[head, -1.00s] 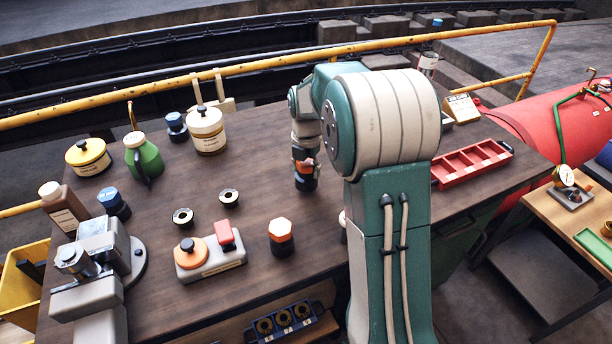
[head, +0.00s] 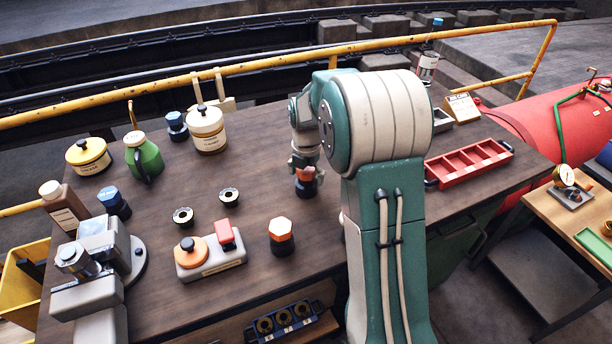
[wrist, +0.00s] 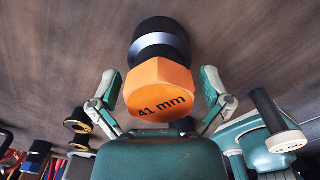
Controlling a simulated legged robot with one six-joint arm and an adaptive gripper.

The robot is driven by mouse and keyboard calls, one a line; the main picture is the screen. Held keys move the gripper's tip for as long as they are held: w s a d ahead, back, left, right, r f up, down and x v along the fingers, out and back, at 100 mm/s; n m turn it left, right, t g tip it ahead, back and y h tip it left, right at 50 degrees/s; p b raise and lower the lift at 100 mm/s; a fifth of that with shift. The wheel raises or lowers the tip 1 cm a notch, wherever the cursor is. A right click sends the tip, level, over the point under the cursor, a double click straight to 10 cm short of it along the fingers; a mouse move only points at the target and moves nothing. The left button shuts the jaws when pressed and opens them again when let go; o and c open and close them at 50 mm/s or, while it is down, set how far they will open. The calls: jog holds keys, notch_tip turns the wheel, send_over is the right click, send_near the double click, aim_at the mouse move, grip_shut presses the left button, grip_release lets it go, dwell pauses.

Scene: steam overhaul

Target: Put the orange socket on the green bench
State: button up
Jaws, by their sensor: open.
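An orange-topped socket with a dark lower body (head: 306,176) is on the wooden bench top (head: 345,225), just below my gripper (head: 304,162). In the wrist view its orange hexagonal end (wrist: 160,90), marked "41 mm", lies between my two open fingers (wrist: 160,98), with a gap at each side. Its lower body shows a silver band and black end. A second orange-topped socket (head: 281,236) stands nearer on the same top. Green panels (head: 450,240) show under the bench's right end. My arm hides part of the bench.
A red divided tray (head: 468,164) lies right of my arm. Left are blue-topped sockets (head: 114,203), two small rings, a green can (head: 143,157), pots and a grey block with orange and red parts (head: 211,258). A yellow rail runs behind. A smaller wooden table (head: 570,225) stands at right.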

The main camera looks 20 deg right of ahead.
notch_tip(320, 180, up, 12)
jog(key=shift+r, duration=0.15)
jog(key=s+a+r+m+t, duration=0.1)
jog(key=s+a+r+m, duration=0.2)
jog(key=s+m, duration=0.3)
jog(key=s+a+r+m+t, duration=0.2)
jog(key=s+a+r+m, duration=0.2)
jog(key=s+m, duration=0.2)
jog(key=s+a+f+m+t, duration=0.1)
jog(key=s+m, duration=0.5)
jog(key=s, duration=0.1)
jog(key=s+a+f+m+t, duration=0.1)
jog(key=s+a+m, duration=0.1)
jog(key=s+m, duration=0.5)
jog(key=shift+s+a+f+t, duration=0.3)
jog(key=shift+s, duration=0.2)
